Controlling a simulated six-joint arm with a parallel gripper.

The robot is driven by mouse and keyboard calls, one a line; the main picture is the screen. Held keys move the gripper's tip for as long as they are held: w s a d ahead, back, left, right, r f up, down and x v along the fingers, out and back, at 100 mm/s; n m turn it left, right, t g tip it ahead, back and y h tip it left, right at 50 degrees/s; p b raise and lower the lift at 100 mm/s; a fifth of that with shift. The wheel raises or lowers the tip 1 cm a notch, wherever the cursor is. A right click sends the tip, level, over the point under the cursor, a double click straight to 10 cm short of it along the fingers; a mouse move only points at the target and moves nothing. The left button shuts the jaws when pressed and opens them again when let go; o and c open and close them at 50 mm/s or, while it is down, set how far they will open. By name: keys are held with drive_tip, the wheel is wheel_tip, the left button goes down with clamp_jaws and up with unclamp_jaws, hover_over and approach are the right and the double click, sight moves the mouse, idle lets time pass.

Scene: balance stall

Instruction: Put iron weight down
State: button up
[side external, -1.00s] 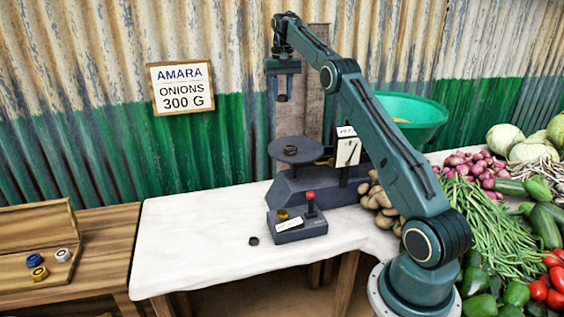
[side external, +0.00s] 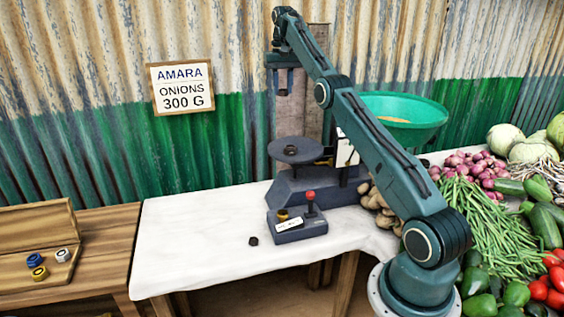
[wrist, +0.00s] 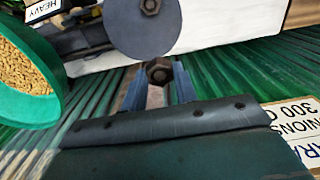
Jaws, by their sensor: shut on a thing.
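My gripper (side external: 283,91) is high above the scale's round dark pan (side external: 309,155), near the corrugated wall. It is shut on a dark iron weight (wrist: 159,71), a hex-nut shape between the fingertips in the wrist view. A second dark weight (side external: 290,150) lies on the pan; it also shows in the wrist view (wrist: 150,6). A third small dark weight (side external: 253,241) lies on the white cloth. The scale's white dial (side external: 345,152) is partly hidden behind my arm.
A grey box (side external: 298,228) with a red knob and a yellow piece stands before the scale. A green basin (side external: 405,125) of grain and potatoes (side external: 376,203) are right of it. The white cloth (side external: 200,240) is mostly free on the left. A sign (side external: 181,88) reads "Onions 300 G".

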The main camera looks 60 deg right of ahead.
drive_tip(key=shift+w+f, duration=0.1)
idle(0.4)
drive_tip(key=shift+w+a+f, duration=0.15)
drive_tip(key=shift+w+f, duration=0.2)
drive_tip(key=shift+f, duration=0.1)
drive_tip(key=w+a+f, duration=0.5)
drive_tip(key=w+f, duration=0.1)
drive_tip(key=f, duration=0.4)
hover_over(246, 209)
wheel_tip(246, 209, down, 10)
drive_tip(key=shift+s+a+r, duration=0.1)
wheel_tip(246, 209, down, 20)
drive_tip(key=shift+r, duration=0.1)
idle(0.3)
drive_tip(key=shift+f, duration=0.2)
drive_tip(key=o, duration=1.1)
